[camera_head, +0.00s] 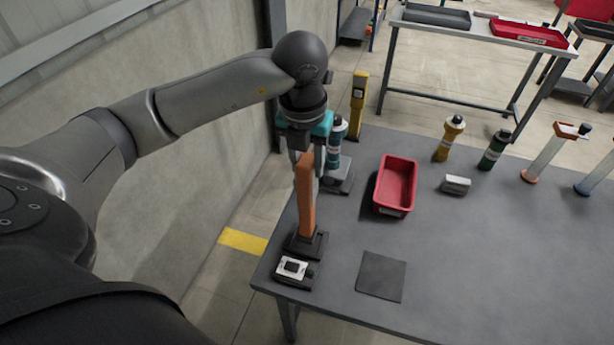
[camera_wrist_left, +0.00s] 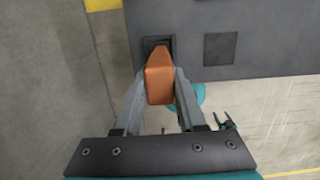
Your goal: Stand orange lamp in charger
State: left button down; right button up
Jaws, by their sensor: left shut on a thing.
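The orange lamp (camera_head: 305,205) is a long, flat-sided bar standing about upright near the left edge of the grey table. My left gripper (camera_head: 307,165) is shut on its upper part from above. The lamp's lower end is at the black charger (camera_head: 318,244); I cannot tell whether it is fully seated or just above it. In the left wrist view the lamp (camera_wrist_left: 159,82) sits between the two fingers, its top towards the camera, and covers part of the charger (camera_wrist_left: 150,43). My right gripper is not in view.
A dark base with a pale block (camera_head: 293,268) sits in front of the charger. A teal cylinder (camera_head: 334,150) stands behind the gripper. A red bin (camera_head: 395,210), a grey block (camera_head: 456,184), and yellow (camera_head: 448,140) and green (camera_head: 492,152) cylinders stand to the right. A dark square (camera_head: 381,276) lies flat.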

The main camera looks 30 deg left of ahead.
pick_arm(q)
jog(key=shift+f, duration=1.95)
jog(key=shift+f, duration=0.2)
jog(key=shift+c, duration=2.4)
grip_release()
jog(key=shift+r, duration=0.1)
jog(key=r, duration=0.4)
jog(key=s+r, duration=0.1)
jog(key=r, duration=0.7)
jog(key=shift+s+d, duration=0.15)
jog(key=shift+s, duration=0.1)
